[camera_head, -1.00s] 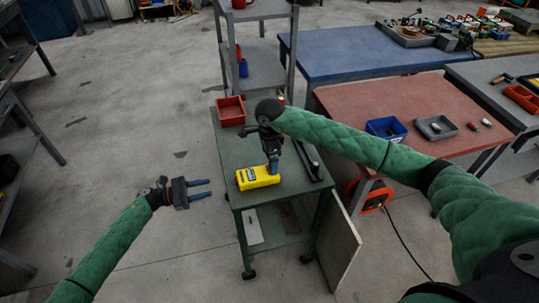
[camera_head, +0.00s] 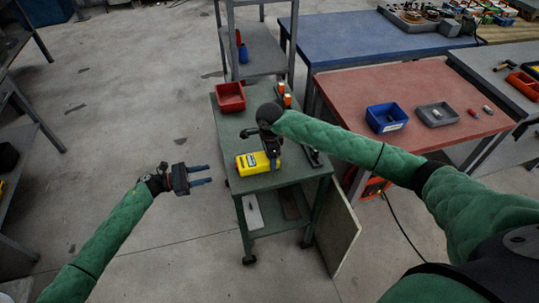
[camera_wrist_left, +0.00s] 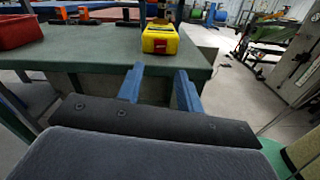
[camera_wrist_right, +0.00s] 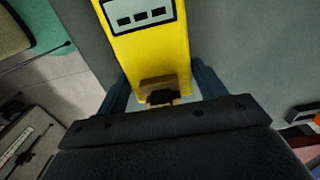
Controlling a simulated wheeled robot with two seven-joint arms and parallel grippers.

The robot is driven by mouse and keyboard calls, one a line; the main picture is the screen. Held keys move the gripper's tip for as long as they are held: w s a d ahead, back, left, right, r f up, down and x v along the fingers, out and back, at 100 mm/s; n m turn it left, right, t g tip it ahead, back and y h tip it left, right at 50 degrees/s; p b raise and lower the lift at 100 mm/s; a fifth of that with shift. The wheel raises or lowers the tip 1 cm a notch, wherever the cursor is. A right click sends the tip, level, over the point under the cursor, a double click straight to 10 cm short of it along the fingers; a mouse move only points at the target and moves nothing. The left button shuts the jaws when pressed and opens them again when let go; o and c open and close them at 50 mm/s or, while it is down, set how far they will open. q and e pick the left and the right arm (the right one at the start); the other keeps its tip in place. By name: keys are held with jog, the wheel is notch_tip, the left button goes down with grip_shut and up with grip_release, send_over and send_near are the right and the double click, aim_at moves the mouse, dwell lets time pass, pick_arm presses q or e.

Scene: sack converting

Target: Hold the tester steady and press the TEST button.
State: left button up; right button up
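The yellow tester (camera_head: 252,163) lies on the green cart top (camera_head: 240,127); it also shows in the left wrist view (camera_wrist_left: 160,40). My right gripper (camera_head: 274,163) is at its right end. In the right wrist view the tester (camera_wrist_right: 150,45), with a dark-windowed label and a tan block at its near end, lies between the spread blue fingers (camera_wrist_right: 160,82). A thin gap shows beside the right finger; contact at the left finger is unclear. My left gripper (camera_head: 201,174) is open and empty, left of the cart and apart from the tester. I cannot make out the TEST button.
A red bin (camera_head: 230,97) stands at the cart's back left, and orange-topped items (camera_head: 284,95) at the back right. A dark object (camera_head: 312,157) lies right of the tester. A red-topped table (camera_head: 400,90) is to the right.

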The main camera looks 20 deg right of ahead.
jog(key=c, duration=0.7)
pick_arm(q)
grip_shut()
dwell(1.0)
